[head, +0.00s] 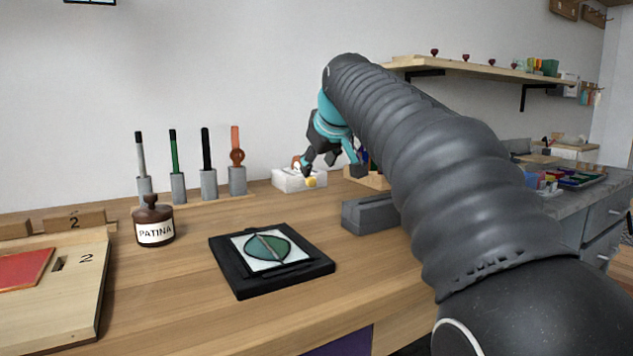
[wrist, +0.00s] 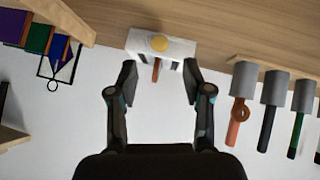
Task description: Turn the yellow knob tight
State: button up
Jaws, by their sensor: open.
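The yellow knob (head: 310,182) sits on the front of a small white block (head: 290,183) near the back of the bench. In the wrist view the round yellow knob (wrist: 159,43) is on the white block (wrist: 131,40), and a brown-orange piece (wrist: 156,70) sticks out from the block. My gripper (wrist: 159,80) is open, with its two fingertips spread to either side of the block's near part. The knob lies beyond the fingertips in that view, not between them. In the head view my gripper (head: 328,165) is above and beside the block; whether it touches is unclear.
Several upright tools in grey holders (head: 209,186) stand left of the block. A grey block (head: 368,214) and a black tray (head: 270,285) with a green leaf piece lie nearer. A patina bottle (head: 154,232) stands at left. A wooden rack (head: 372,180) is right of the block.

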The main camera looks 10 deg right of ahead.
aim_at(313, 181)
jog(key=x, duration=0.6)
jog(key=shift+w+f+b, duration=0.25)
jog(key=shift+b, duration=0.1)
jog(key=shift+d, duration=0.1)
grip_shut()
